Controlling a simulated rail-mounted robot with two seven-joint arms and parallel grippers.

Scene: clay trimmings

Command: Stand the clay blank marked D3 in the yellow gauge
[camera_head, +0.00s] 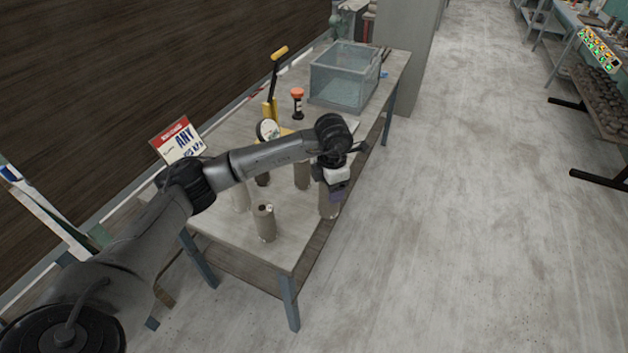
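My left gripper (335,190) points down at the near right edge of the table. A grey-brown cylindrical clay blank (328,210) is directly below it, its top hidden by the gripper. Whether the fingers are closed on it cannot be seen. Another upright blank (265,225) stands at the near corner, with small marks on its top. More blanks stand behind, one (302,176) left of the gripper and one (240,198) partly behind my arm. No D3 mark is readable. A yellow device with a lever, possibly the gauge (269,110), stands farther back, partly hidden. My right gripper is out of view.
The table (290,232) holds a glass tank (345,75) at the far end, an orange-topped item (297,100), a round dial-like item (267,130) and a sign (178,140) at the left edge. My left arm crosses over the table.

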